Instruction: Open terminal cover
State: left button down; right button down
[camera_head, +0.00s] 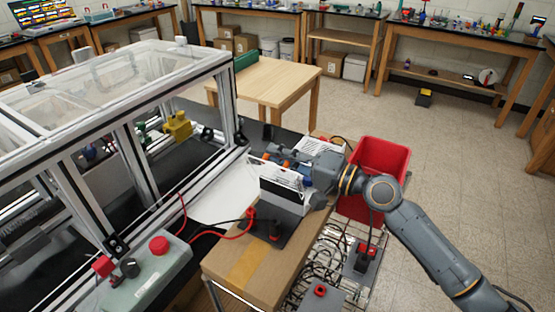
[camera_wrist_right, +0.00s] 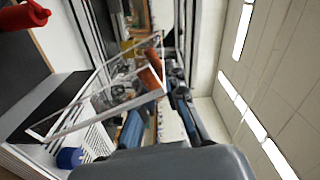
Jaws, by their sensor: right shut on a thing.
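The terminal unit (camera_head: 281,195) is a white box with a dark base on a cardboard box. Its clear terminal cover shows best in the right wrist view (camera_wrist_right: 62,120), as a transparent plate with pale edges. The cover stands tilted up from the unit. My right gripper (camera_head: 285,158) reaches in from the right, above the unit. In the right wrist view its dark fingers (camera_wrist_right: 170,78) are at the cover's edge, shut on it. The fingers partly hide the cover's upper edge. Orange and blue parts show near the fingers. My left gripper is not in view.
A framed enclosure (camera_head: 130,110) with clear panels fills the left. A control box (camera_head: 150,272) with a red button stands in front of it. A red bin (camera_head: 378,168) stands behind my right arm. Red and black cables lie near the cardboard box (camera_head: 262,262).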

jog(key=shift+w+m, duration=0.25)
jog(key=shift+m, duration=0.25)
jog(key=shift+d+r, duration=0.1)
jog(key=c, duration=1.5)
grip_release()
jog(key=shift+o, duration=0.5)
jog(key=shift+w+a, duration=0.1)
jog(key=shift+a, duration=0.15)
jog(key=shift+d, duration=0.15)
jog(key=v, duration=1.2)
